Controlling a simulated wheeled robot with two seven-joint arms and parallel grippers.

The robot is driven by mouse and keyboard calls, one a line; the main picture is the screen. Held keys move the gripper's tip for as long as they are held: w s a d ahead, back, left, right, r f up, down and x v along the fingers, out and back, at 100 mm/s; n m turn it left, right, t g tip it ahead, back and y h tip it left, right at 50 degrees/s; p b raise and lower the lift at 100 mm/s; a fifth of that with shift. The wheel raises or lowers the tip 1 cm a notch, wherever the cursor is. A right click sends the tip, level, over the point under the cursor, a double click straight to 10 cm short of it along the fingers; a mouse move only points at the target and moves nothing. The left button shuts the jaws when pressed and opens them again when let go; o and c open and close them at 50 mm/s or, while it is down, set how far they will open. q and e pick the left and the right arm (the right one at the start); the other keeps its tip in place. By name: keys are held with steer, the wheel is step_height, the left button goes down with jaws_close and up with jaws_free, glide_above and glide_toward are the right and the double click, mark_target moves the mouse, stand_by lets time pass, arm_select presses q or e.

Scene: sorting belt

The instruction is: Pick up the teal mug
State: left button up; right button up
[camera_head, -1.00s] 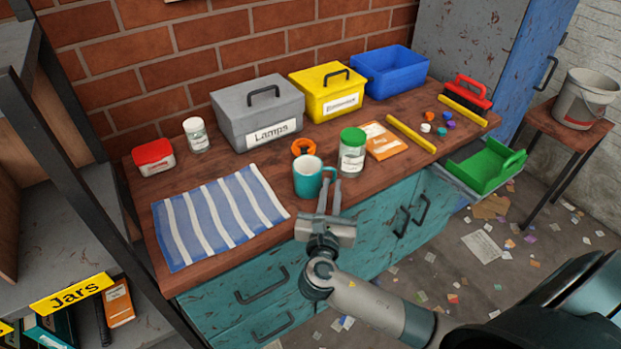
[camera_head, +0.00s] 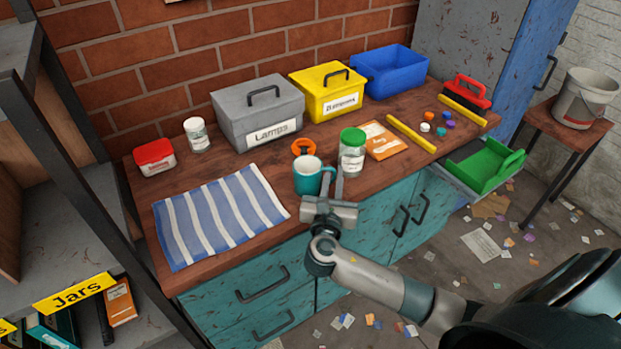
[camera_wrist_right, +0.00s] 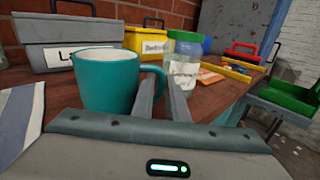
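The teal mug (camera_head: 307,177) stands upright near the front edge of the workbench, its white inside showing and its handle toward the right. In the right wrist view the mug (camera_wrist_right: 106,82) is close, left of the fingers. My right gripper (camera_head: 334,180) is at the handle, its two narrow fingers a small gap apart. In the wrist view the fingers (camera_wrist_right: 162,92) reach to the handle, which shows between and behind them; contact is hard to make out. My left gripper is not in view.
A green-lidded jar (camera_head: 352,152) stands close behind the gripper, and an orange ring-like object (camera_head: 304,148) lies behind the mug. A striped cloth (camera_head: 221,217) lies to the left. The grey Lamps box (camera_head: 258,112) and yellow box (camera_head: 328,92) stand farther back.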

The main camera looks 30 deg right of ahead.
jaws_close()
step_height(320, 180, up, 10)
steer(key=shift+r+p, duration=0.1)
steer(key=shift+p, duration=0.25)
stand_by(0.5)
stand_by(0.4)
steer(key=s+a+f+n+t+y, duration=0.1)
steer(key=s+a+n+t+y, duration=0.2)
steer(key=s+a+n+y, duration=0.4)
steer(key=s+a+y, duration=0.3)
steer(key=s+a, duration=0.4)
steer(key=a, duration=0.2)
steer(key=shift+s+f+t+y, duration=0.25)
steer(key=shift+t+y, duration=0.05)
steer(key=shift+y, duration=0.1)
steer(key=shift+a, duration=0.15)
